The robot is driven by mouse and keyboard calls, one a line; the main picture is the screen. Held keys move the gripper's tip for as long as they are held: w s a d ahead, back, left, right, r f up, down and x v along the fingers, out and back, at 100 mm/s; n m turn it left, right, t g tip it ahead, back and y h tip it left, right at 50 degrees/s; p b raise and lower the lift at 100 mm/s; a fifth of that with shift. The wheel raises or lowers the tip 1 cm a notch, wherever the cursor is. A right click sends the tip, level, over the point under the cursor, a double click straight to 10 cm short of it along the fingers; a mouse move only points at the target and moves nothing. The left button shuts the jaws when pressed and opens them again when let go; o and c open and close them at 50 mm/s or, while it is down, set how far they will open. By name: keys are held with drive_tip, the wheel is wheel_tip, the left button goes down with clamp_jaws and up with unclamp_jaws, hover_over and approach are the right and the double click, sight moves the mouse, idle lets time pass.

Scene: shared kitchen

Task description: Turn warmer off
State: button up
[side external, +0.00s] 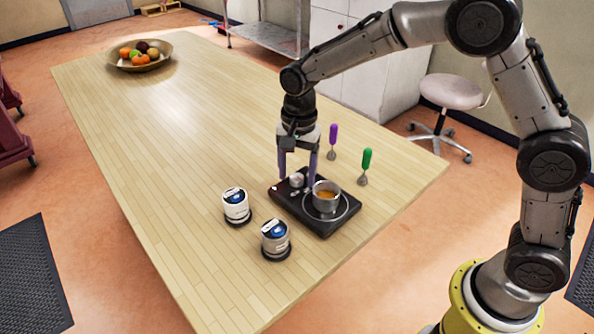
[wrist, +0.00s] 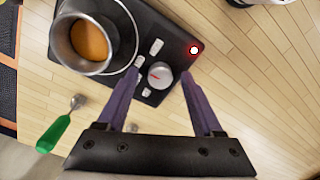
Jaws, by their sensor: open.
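The warmer (side external: 328,228) is a flat black hot plate on the wooden table. A metal pot (side external: 326,197) with orange contents stands on its round plate; the pot also shows in the wrist view (wrist: 86,44). The warmer's silver knob (wrist: 160,75) has a red mark, with small light buttons beside it. A red light (wrist: 194,50) glows at the warmer's corner. My gripper (side external: 299,178) is open, pointing down over the knob end of the warmer. In the wrist view its purple fingers (wrist: 158,85) lie on either side of the knob, apart from it in the picture. Nothing is held.
Two white-and-blue cans (side external: 236,207) (side external: 276,240) stand on dark bases left of the warmer. A purple-handled tool (side external: 333,140) and a green-handled tool (side external: 366,163) are right of it. A fruit bowl (side external: 140,60) is far back; the table's middle is clear.

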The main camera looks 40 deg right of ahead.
clamp_jaws()
drive_tip(key=shift+n, duration=0.3)
drive_tip(key=n, duration=0.3)
drive_tip(key=shift+n, duration=0.3)
drive_tip(key=n, duration=0.4)
drive_tip(key=shift+r, duration=0.1)
drive_tip(key=n, duration=0.9)
drive_tip(key=shift+w+n+g, duration=0.1)
drive_tip(key=shift+n+g, duration=0.2)
idle(0.3)
